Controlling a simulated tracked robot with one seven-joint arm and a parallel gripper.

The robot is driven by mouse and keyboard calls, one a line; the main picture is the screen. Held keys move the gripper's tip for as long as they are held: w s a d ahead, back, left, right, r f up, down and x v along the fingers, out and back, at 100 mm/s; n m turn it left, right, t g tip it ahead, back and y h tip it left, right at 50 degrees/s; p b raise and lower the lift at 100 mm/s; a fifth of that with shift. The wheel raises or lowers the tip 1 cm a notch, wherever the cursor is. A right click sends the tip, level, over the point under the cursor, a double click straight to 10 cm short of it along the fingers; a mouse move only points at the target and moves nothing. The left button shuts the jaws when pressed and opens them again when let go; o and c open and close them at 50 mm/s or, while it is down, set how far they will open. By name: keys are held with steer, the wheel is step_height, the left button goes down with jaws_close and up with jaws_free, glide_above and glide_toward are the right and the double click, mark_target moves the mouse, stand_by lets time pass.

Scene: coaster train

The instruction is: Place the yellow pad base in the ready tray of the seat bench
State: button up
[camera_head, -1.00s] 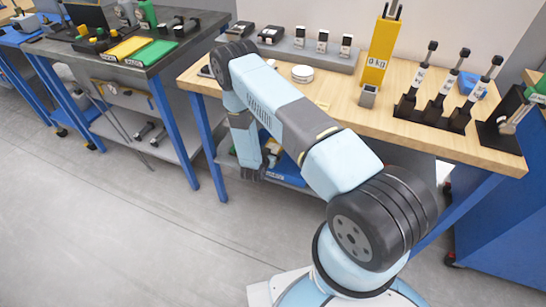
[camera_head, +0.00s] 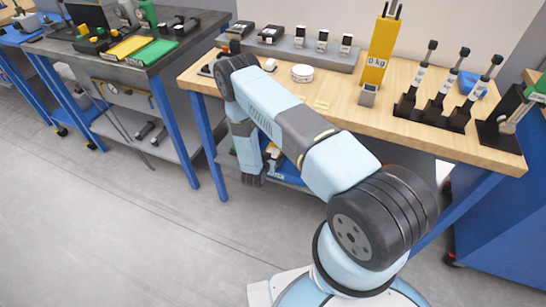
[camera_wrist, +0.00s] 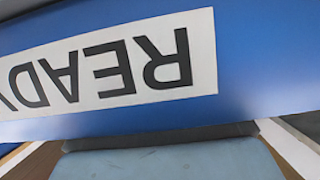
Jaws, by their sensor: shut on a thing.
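My gripper (camera_head: 252,180) hangs from the arm at the front of the wooden bench (camera_head: 330,108), at about the height of its lower shelf. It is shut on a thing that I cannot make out. The blue ready tray (camera_head: 289,174) is on that lower shelf, partly hidden behind my arm. In the wrist view, its blue wall (camera_wrist: 265,60) fills much of the picture, with an upside-down READY label (camera_wrist: 120,68). A small yellow thing (camera_head: 273,155) shows beside my arm at the tray. I cannot tell whether it is the yellow pad base.
On the wooden bench are a yellow 0 kg stand (camera_head: 376,60), a white round piece (camera_head: 302,73) and a black rack (camera_head: 434,112) of upright tools. The dark bench (camera_head: 60,47) at left holds a yellow plate (camera_head: 129,46) and a green plate (camera_head: 153,52). The floor in front is clear.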

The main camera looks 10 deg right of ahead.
steer(key=shift+s+f, duration=0.2)
steer(key=shift+f, duration=0.15)
steer(key=o, duration=1)
steer(key=shift+s+f, duration=0.1)
steer(key=shift+a+r, duration=0.1)
steer(key=shift+r, duration=0.15)
steer(key=r+v, duration=0.1)
steer(key=v, duration=1.1)
steer(key=shift+w, duration=0.25)
